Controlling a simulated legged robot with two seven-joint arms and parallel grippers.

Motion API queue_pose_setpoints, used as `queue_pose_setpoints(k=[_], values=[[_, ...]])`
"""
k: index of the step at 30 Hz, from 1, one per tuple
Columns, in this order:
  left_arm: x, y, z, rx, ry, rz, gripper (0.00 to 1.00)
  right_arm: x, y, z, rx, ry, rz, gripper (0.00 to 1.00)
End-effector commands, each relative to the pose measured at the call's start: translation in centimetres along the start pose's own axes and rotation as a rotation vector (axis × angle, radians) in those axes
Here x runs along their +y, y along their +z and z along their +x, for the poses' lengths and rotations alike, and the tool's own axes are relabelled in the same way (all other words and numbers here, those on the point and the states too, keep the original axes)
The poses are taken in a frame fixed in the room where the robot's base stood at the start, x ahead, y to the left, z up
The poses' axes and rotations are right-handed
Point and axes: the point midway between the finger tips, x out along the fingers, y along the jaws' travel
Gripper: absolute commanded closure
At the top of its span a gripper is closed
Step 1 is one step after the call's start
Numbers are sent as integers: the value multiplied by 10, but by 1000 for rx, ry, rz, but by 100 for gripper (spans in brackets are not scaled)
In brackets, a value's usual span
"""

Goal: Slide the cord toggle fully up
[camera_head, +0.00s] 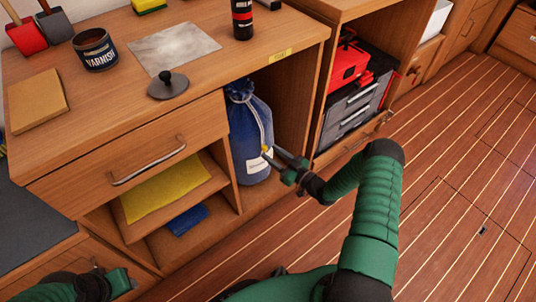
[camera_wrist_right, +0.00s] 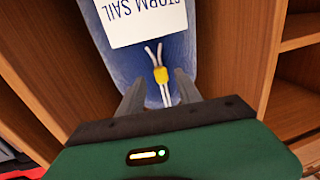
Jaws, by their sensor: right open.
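A blue sail bag (camera_head: 247,128) stands upright in the open cupboard bay, its gathered neck at the top. A light cord runs down its front through a small yellow cord toggle (camera_head: 265,149). In the right wrist view the toggle (camera_wrist_right: 161,75) sits on two pale cord strands near the white STORM SAIL label (camera_wrist_right: 140,18), which appears upside down. My right gripper (camera_head: 276,158) is open at the bag's front. Its fingers (camera_wrist_right: 160,92) are on either side of the cord and toggle; contact is not clear. My left gripper (camera_head: 122,284) is partly visible at the lower left; its fingers are unclear.
Wooden cupboard walls (camera_head: 290,110) flank the bag closely. A drawer (camera_head: 130,150) and shelf with yellow cloth (camera_head: 168,187) are to its left. Grey drawers and a red toolbox (camera_head: 347,65) are to its right. A varnish tin (camera_head: 95,50) stands on the worktop.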

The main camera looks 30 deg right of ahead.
Motion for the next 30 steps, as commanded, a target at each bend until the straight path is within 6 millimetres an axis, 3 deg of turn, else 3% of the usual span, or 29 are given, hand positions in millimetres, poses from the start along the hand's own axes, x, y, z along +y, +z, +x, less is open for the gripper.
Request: queue_pose_setpoints(k=[6,14,24,30], values=[[0,3,11,0,0,0,64,0,0,27,0,0,-2,59],[0,2,11,0,0,0,64,0,-1,29,-1,0,-1,59],[0,3,11,0,0,0,64,0,0,29,-1,1,-1,100],[0,3,11,0,0,0,64,0,0,29,-1,1,-1,100]])
